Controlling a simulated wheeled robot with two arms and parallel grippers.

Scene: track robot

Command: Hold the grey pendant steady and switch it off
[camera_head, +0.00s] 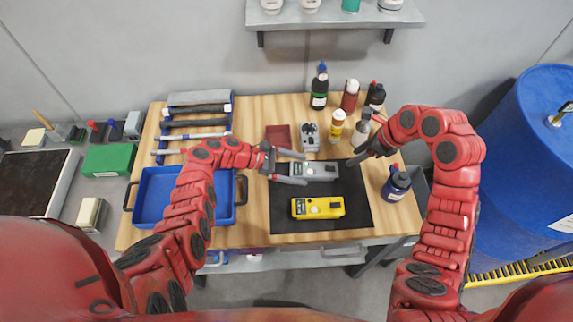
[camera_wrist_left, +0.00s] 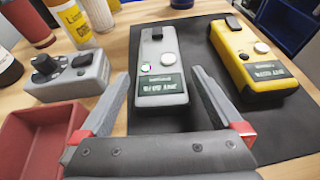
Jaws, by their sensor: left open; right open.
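The grey pendant (camera_head: 316,171) lies on a black mat (camera_head: 357,206) on the wooden workbench. In the left wrist view the grey pendant (camera_wrist_left: 157,68) shows a dark label, a round pale button and a black part at its far end. My left gripper (camera_head: 304,168) is open at the pendant's left end; in the wrist view its fingers (camera_wrist_left: 160,90) stand on either side of the near end, with a gap visible. My right gripper (camera_head: 354,159) is open and empty to the right of the pendant, above the mat's right edge.
A yellow pendant (camera_head: 318,207) lies in front of the grey one. A grey control box (camera_head: 310,137) and a red tray (camera_head: 279,138) are behind. Several bottles stand at the back right, one blue bottle (camera_head: 396,185) at the right. A blue bin (camera_head: 154,192) is left.

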